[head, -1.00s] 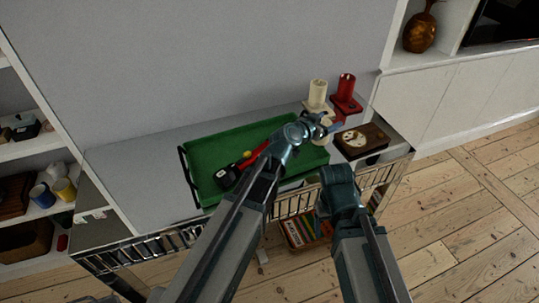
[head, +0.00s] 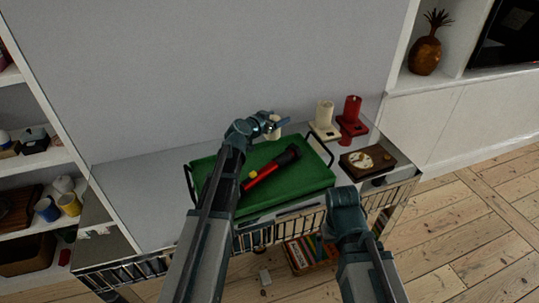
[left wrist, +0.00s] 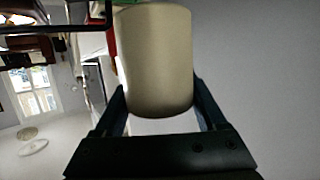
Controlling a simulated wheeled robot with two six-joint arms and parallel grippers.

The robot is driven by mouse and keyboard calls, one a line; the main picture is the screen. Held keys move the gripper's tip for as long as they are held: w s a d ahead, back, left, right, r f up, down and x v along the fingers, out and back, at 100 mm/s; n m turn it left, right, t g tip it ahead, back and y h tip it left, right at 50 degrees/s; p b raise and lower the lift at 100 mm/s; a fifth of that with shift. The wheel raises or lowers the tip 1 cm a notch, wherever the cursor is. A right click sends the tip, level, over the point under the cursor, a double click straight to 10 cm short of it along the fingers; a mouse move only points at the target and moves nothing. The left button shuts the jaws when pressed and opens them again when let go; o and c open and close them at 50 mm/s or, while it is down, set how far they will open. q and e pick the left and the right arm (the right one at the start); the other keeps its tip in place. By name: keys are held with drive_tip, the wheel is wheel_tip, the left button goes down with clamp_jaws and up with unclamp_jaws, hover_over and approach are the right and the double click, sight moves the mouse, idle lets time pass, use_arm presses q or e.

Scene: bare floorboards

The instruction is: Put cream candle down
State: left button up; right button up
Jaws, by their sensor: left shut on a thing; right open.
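The cream candle (head: 273,131) is a short, thick cream cylinder. My left gripper (head: 272,124) is shut on it near the back edge of the green tray in the head view. In the left wrist view the candle (left wrist: 155,58) fills the space between the two fingers. Whether its base touches anything is hidden. My right gripper (head: 345,200) is open and empty at the front of the shelf top; its fingertips are hard to make out.
The green tray (head: 302,182) holds a red and black torch-like object (head: 272,167) and a yellow ball (head: 252,175). A wooden clock box (head: 368,161) sits nearby. The grey top (head: 135,185) left of the tray is clear.

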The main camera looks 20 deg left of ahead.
use_arm(q)
wheel_tip(320, 180, down, 5)
drive_tip(key=b, duration=0.4)
drive_tip(key=shift+f, duration=0.2)
drive_tip(key=shift+f+b, duration=0.1)
drive_tip(key=shift+b, duration=0.25)
wheel_tip(320, 180, down, 4)
drive_tip(key=b, duration=0.3)
drive_tip(key=shift+r+b, duration=0.25)
drive_tip(key=shift+b, duration=0.05)
drive_tip(key=shift+f, duration=0.15)
drive_tip(key=o, duration=1.5)
